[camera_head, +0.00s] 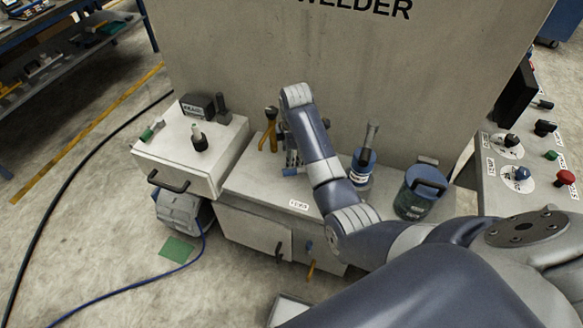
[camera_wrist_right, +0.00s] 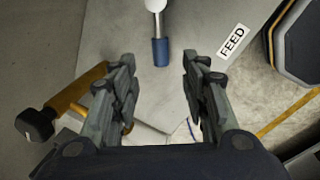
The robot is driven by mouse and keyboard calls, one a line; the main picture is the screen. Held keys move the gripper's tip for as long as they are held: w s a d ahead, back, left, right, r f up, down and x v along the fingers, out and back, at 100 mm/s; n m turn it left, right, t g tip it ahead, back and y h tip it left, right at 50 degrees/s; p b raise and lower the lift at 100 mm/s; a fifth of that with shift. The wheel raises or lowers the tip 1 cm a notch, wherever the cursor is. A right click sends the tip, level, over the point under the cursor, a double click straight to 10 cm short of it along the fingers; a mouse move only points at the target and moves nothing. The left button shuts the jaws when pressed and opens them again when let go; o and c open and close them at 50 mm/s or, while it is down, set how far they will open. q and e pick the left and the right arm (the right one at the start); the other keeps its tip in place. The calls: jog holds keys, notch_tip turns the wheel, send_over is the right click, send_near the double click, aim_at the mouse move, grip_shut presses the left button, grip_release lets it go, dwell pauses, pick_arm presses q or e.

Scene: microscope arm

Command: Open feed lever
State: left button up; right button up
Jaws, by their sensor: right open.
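The feed lever (camera_wrist_right: 160,48), a silver shaft with a blue grip, stands in the right wrist view beside a white FEED label (camera_wrist_right: 233,40). In the head view the label (camera_head: 299,205) is on the cabinet front edge, and a small blue part, probably the lever's grip, shows beside my gripper; my arm hides most of that area. My right gripper (camera_wrist_right: 157,87) is open and empty. Its fingers are to either side of the line of the blue grip, which lies just beyond the fingertips, apart from them. In the head view the right gripper (camera_head: 292,158) is over the cabinet top. My left gripper is not in view.
An orange lever with a black knob (camera_wrist_right: 36,124) is close left of my fingers. A blue cylinder (camera_head: 363,170) and a dark blue canister (camera_head: 413,195) stand right of my arm. A white box (camera_head: 190,150) is at left. The welder panel (camera_head: 230,60) rises behind.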

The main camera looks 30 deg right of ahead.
aim_at(291, 170)
jog(key=f, duration=0.3)
jog(key=w+f, duration=0.1)
jog(key=f, duration=0.6)
jog(key=shift+w+d, duration=0.3)
jog(key=shift+w, duration=0.1)
jog(key=shift+c, duration=0.2)
grip_shut()
